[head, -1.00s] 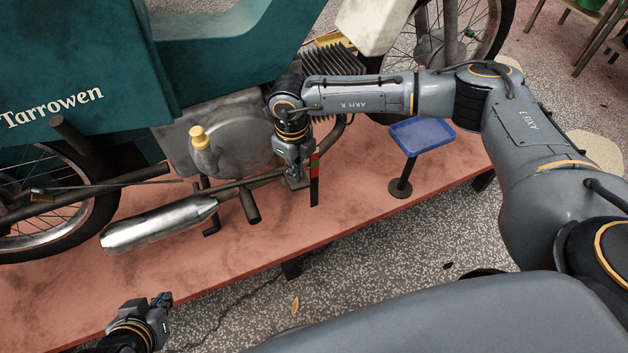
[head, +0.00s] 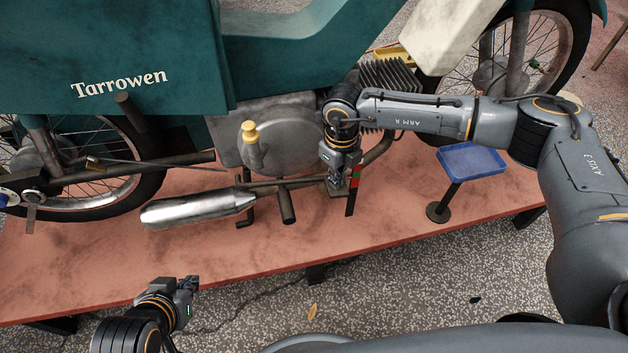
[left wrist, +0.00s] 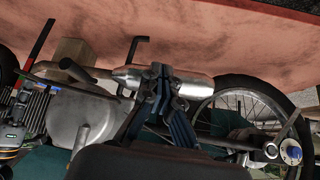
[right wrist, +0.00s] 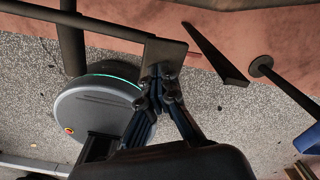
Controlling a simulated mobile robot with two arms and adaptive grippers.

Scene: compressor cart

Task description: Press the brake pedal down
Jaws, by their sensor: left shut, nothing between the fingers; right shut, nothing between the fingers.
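The brake pedal's flat brown pad (head: 340,191) sticks out low on the motorcycle's near side; its plate and arm also show in the right wrist view (right wrist: 170,53). My right gripper (head: 337,181) points down with shut, empty fingers directly over the pad. In the right wrist view its fingertips (right wrist: 160,75) overlap the pad's edge; I cannot tell whether they press on it. A black upright strip with red and green bands (head: 353,186) stands just right of the pad. My left gripper (head: 193,284) is shut and empty, off the stand's front edge.
The silver exhaust (head: 195,211) and a dark footpeg (head: 287,207) lie left of the pedal. A blue tray on a post (head: 471,160) stands right of it. The red platform (head: 110,275) bears the motorcycle. The yellow-capped filler (head: 250,133) rises above the exhaust.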

